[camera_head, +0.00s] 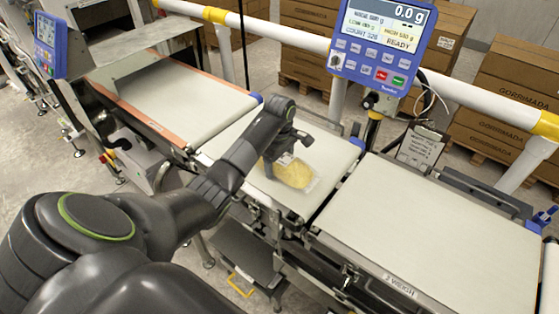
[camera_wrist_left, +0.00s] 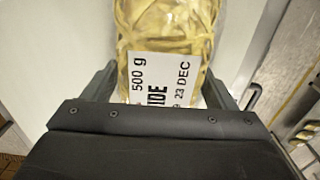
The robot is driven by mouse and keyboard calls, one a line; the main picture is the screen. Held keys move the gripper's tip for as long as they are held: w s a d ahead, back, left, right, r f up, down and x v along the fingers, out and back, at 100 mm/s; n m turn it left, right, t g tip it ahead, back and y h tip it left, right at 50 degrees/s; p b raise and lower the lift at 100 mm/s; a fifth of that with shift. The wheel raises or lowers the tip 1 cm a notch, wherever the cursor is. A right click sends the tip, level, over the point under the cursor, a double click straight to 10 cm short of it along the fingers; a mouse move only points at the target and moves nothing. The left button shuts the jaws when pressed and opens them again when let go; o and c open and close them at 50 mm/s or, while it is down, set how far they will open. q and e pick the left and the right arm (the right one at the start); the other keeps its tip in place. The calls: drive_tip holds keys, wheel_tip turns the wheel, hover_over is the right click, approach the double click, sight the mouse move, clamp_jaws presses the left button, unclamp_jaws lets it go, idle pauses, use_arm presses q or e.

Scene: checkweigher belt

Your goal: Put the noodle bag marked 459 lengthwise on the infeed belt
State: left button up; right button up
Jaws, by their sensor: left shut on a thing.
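A clear noodle bag (camera_head: 294,174) with yellow noodles is at the middle belt section (camera_head: 325,148). My left gripper (camera_head: 285,140) is over the bag's upper left part and shut on it. In the left wrist view the bag (camera_wrist_left: 165,35) lies between the two fingers of my left gripper (camera_wrist_left: 162,88). Its white label (camera_wrist_left: 160,80) reads "500 g", part of a word ending "IDE", and "23 DEC". The mark 459 does not show. I cannot tell whether the bag touches the belt. My right gripper is not in view.
Another belt (camera_head: 185,95) lies to the left, and a wide weighing plate (camera_head: 425,240) to the right is bare. A blue display (camera_head: 383,40) reads 0.0 g on a post behind. A white and yellow rail (camera_head: 290,36) and stacked cartons (camera_head: 510,90) stand at the back.

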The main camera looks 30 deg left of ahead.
use_arm(q)
drive_tip(key=shift+f, duration=0.1)
drive_tip(key=o, duration=1.3)
drive_tip(key=shift+o, duration=0.2)
drive_tip(key=shift+r, duration=0.55)
wheel_tip(320, 180, up, 4)
drive_tip(key=shift+f+b, duration=0.25)
drive_tip(key=shift+b, duration=0.55)
wheel_tip(320, 180, up, 6)
drive_tip(key=p, duration=0.4)
drive_tip(key=shift+p, duration=0.4)
drive_tip(key=shift+r+p, duration=0.85)
drive_tip(key=shift+p, duration=0.1)
